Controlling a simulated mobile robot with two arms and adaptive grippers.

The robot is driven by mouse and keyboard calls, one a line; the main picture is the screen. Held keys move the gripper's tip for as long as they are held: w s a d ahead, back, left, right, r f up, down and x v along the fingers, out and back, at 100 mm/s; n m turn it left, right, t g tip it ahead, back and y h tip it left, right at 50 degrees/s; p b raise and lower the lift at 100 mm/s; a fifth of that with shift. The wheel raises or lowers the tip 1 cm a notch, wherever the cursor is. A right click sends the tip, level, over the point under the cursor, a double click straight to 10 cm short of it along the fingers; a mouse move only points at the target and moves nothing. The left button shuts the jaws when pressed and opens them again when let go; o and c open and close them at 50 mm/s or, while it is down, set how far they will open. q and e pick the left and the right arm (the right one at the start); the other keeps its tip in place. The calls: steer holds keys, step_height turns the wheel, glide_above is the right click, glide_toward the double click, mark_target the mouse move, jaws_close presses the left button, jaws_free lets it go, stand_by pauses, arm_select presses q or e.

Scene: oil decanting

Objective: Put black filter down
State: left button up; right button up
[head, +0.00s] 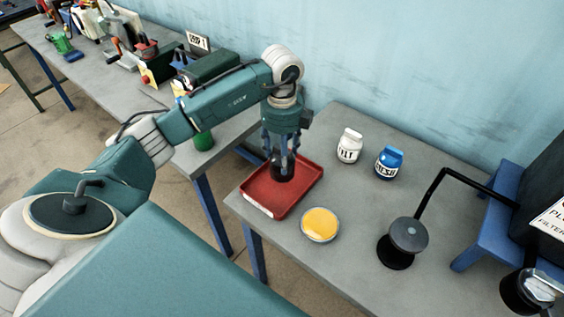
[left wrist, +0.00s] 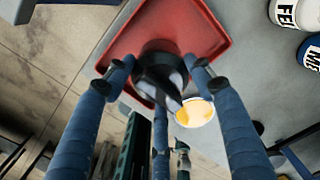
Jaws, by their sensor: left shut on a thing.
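The black filter (head: 282,172) is in my left gripper (head: 279,155), which points down over the red tray (head: 262,207). In the left wrist view the filter (left wrist: 160,68) sits between the blue fingers of my left gripper (left wrist: 158,75), with the red tray (left wrist: 208,22) behind it. The gripper is shut on the filter. I cannot tell whether the filter's bottom touches the tray. My right gripper is not in view.
A yellow-filled dish (head: 320,224) lies right of the tray. A white jar (head: 349,146) and a blue-capped jar (head: 388,163) stand behind. A black stand (head: 408,236) with a bent arm is further right. Another cluttered table (head: 110,60) is at the back left.

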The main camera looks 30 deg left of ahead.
arm_select(q)
step_height(320, 180, down, 4)
steer(key=shift+r+p, duration=0.2)
steer(key=shift+p, duration=0.2)
steer(key=shift+f, duration=0.35)
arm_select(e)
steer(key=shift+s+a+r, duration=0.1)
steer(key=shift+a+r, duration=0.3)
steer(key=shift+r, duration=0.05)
arm_select(q)
steer(key=shift+f, duration=0.1)
steer(key=o, duration=1.3)
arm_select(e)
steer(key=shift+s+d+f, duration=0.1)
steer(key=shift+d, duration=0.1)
